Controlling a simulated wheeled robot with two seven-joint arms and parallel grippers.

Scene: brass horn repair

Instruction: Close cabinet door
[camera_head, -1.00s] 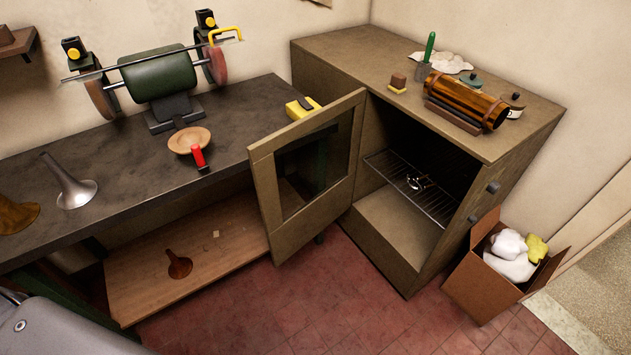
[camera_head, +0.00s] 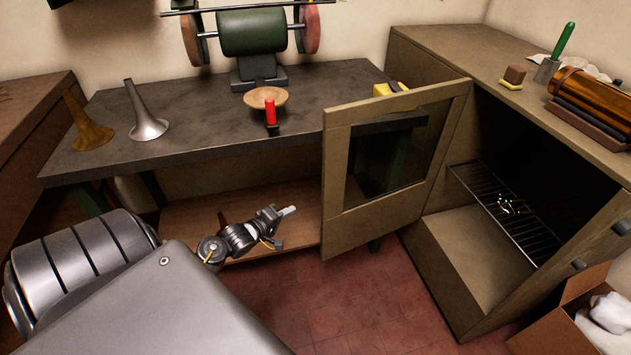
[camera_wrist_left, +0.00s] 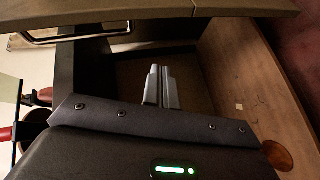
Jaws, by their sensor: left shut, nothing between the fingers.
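The cabinet door (camera_head: 336,190) is a tan frame with a glass pane. It stands wide open, swung out to the left of the cabinet (camera_head: 455,265), whose dark inside shows. My left gripper (camera_head: 289,211) is shut and empty, left of the door's free edge, over the wooden lower shelf. In the left wrist view its two fingers (camera_wrist_left: 161,88) are together with nothing between them. A tan panel edge (camera_wrist_left: 150,12) and a metal bar handle (camera_wrist_left: 75,36) run across the top there, apart from the fingers; they look like the door's. My right gripper is not in view.
A dark workbench (camera_head: 210,130) with a grinder (camera_head: 252,35), horn bells and a red-handled tool stands behind my left arm. A wire rack (camera_head: 510,210) is inside the cabinet. A cardboard box (camera_head: 560,325) stands at lower right. Red floor is clear before the door.

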